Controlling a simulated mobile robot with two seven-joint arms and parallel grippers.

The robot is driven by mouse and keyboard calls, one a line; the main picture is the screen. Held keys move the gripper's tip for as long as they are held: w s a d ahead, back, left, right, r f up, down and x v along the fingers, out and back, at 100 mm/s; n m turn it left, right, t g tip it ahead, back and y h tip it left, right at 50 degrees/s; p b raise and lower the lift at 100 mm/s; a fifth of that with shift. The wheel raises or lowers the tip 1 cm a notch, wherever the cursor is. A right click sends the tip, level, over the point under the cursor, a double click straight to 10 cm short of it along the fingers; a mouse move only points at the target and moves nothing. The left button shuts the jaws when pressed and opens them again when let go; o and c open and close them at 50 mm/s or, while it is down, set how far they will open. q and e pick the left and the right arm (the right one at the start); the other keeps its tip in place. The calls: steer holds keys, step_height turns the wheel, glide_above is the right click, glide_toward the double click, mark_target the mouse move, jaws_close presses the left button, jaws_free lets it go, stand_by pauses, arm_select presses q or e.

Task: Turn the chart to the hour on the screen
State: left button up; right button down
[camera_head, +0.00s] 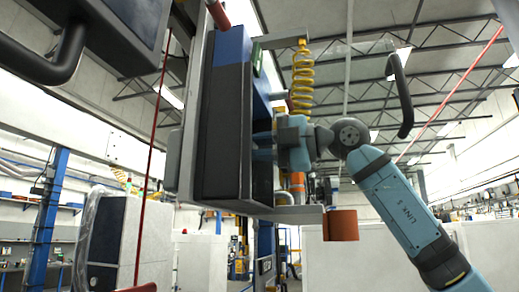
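I cannot make out a chart or a screen showing an hour in this view. A tall dark box with a blue top (228,120) hangs at the centre, with its narrow side towards me. Its right-hand face is seen very edge-on, so what is on it cannot be read. My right arm comes in from the right. Its wrist is beside that face, and my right gripper (263,147) reaches up to it, partly hidden by the box edge. Whether the fingers are open or touching anything is unclear. My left gripper is out of view.
A yellow coiled cable (302,80) hangs just behind the box, near my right wrist. An orange-brown cylinder (340,225) sits below the wrist. A dark housing with a thick handle (68,52) fills the upper left. A grey-white cabinet (125,240) stands lower left.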

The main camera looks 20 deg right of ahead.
steer(key=c, duration=1)
jaws_free()
steer(key=shift+c, duration=0.2)
steer(key=shift+d, duration=0.1)
steer(key=b+v, duration=0.2)
steer(key=v, duration=1.1)
steer(key=shift+s+d, duration=0.25)
